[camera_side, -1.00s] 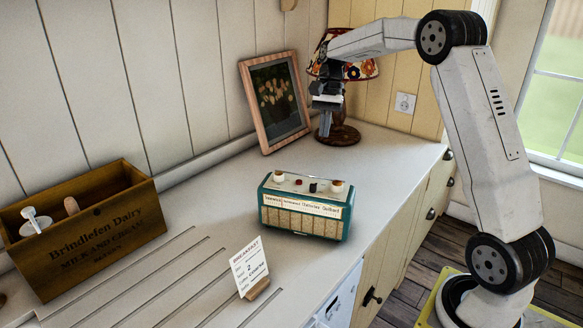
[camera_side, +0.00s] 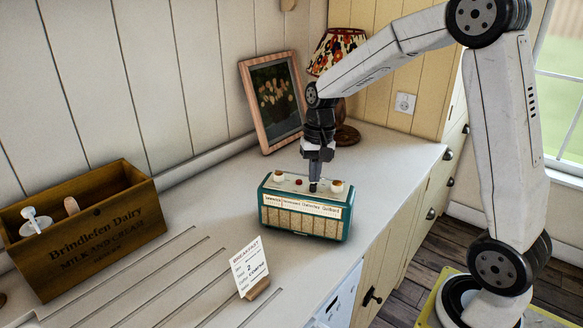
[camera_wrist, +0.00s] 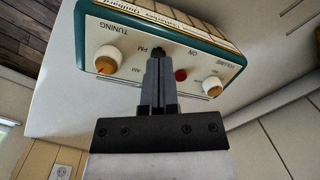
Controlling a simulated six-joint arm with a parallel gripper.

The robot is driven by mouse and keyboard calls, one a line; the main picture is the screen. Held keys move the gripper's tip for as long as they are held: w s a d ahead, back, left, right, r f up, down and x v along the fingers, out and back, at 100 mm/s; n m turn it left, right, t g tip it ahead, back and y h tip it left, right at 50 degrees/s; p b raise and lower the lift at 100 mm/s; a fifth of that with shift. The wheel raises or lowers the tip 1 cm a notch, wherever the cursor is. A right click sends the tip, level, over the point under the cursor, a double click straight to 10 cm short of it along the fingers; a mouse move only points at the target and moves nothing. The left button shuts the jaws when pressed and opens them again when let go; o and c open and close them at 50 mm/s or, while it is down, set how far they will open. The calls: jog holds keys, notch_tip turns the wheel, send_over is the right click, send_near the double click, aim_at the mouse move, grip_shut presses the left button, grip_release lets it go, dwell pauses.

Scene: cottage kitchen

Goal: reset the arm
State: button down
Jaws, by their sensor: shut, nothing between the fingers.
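My gripper (camera_side: 314,184) is shut and empty, pointing down at the top of a teal and cream radio (camera_side: 300,222). A red button (camera_wrist: 180,75) is just to the right of the fingers in that view. The fingertips cover the spot of the small black switch on the radio's top. I cannot tell whether they touch it.
A picture frame (camera_side: 273,101) and a lamp with a flowered shade (camera_side: 337,48) stand behind the radio. A wooden dairy crate (camera_side: 88,232) is at the left. A breakfast card (camera_side: 249,266) stands in front on the counter. The counter (camera_side: 205,202) is clear between crate and radio.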

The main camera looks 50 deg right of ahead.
jog(key=s+a+f+n+t, duration=0.1)
jog(key=s+a+f+n, duration=0.2)
jog(key=s+a+n, duration=0.1)
jog(key=s+a+f+n+t+h, duration=0.1)
jog(key=s+a+f+n, duration=0.2)
jog(key=s, duration=0.4)
jog(key=shift+s+a+f+n+t, duration=0.25)
jog(key=shift+a+n+t, duration=0.2)
jog(key=shift+a, duration=0.35)
jog(key=c, duration=1.3)
grip_release()
